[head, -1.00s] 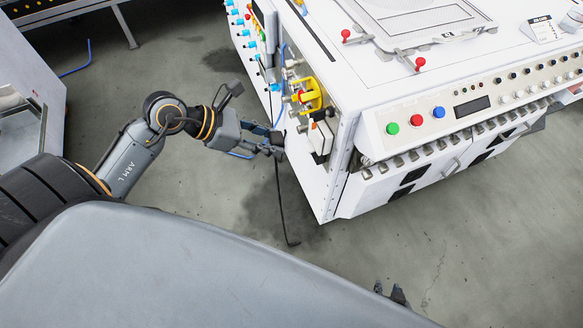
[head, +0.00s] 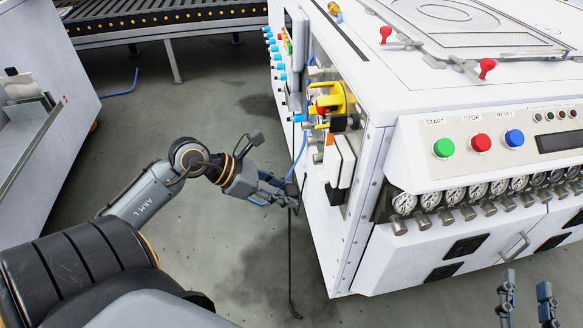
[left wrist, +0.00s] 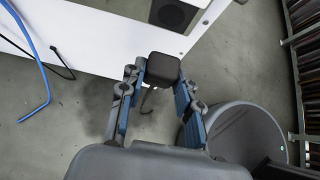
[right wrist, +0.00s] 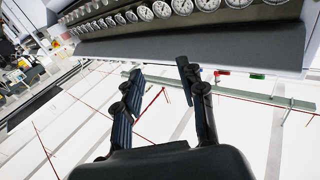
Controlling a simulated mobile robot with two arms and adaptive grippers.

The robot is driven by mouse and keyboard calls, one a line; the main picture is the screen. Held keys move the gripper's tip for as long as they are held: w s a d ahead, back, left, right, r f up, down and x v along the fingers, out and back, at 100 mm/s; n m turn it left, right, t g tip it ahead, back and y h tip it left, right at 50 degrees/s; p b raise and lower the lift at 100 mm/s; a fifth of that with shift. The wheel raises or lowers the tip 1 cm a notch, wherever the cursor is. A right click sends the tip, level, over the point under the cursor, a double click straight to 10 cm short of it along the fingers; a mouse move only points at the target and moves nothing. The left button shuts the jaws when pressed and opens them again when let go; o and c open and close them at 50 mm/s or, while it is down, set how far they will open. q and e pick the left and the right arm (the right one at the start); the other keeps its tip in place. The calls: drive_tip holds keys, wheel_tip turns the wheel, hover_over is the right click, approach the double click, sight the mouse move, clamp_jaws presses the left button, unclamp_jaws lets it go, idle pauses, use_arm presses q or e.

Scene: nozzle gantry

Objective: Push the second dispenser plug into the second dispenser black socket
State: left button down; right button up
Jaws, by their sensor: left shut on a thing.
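My left gripper (head: 288,198) is beside the machine's left side, low and just outside the white cabinet edge. In the left wrist view, its fingers (left wrist: 160,95) are shut on a dark block-shaped plug (left wrist: 163,67). A black cable (head: 291,268) hangs below the gripper to the floor; its join to the plug is not clear. A black square plate with a round face (left wrist: 174,13) is on the white panel beyond the plug, apart from it. I cannot tell whether it is the black socket. My right gripper (head: 525,302) is open and empty by the machine's front.
The white machine (head: 350,235) has an open side bay with yellow parts (head: 335,98) and white modules (head: 340,160). A blue hose (left wrist: 38,60) is left of the plug. A conveyor (head: 165,22) stands behind. The grey floor left of the machine is mostly clear.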

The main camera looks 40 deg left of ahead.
drive_tip(key=shift+s+r, duration=0.1)
drive_tip(key=shift+r, duration=0.2)
use_arm(q)
drive_tip(key=shift+w+d, duration=0.95)
drive_tip(key=shift+w, duration=0.2)
drive_tip(key=shift+w+d+p, duration=0.45)
drive_tip(key=shift+w+d, duration=0.45)
drive_tip(key=shift+w, duration=0.15)
use_arm(e)
drive_tip(key=shift+s+d+f+g+h, duration=0.15)
drive_tip(key=shift+f+g, duration=0.3)
drive_tip(key=shift+f, duration=0.4)
drive_tip(key=shift+d+f+g+h, duration=0.15)
drive_tip(key=shift+f+g, duration=0.3)
drive_tip(key=shift+f, duration=0.4)
drive_tip(key=shift+a+r+t, duration=0.1)
drive_tip(key=shift+r+t, duration=0.2)
drive_tip(key=shift+r, duration=0.15)
use_arm(q)
drive_tip(key=shift+w+d, duration=0.4)
drive_tip(key=shift+w, duration=0.05)
use_arm(e)
drive_tip(key=shift+f, duration=0.2)
use_arm(q)
drive_tip(key=c, duration=0.9)
unclamp_jaws()
use_arm(e)
drive_tip(key=shift+f, duration=0.1)
use_arm(q)
drive_tip(key=shift+o, duration=0.2)
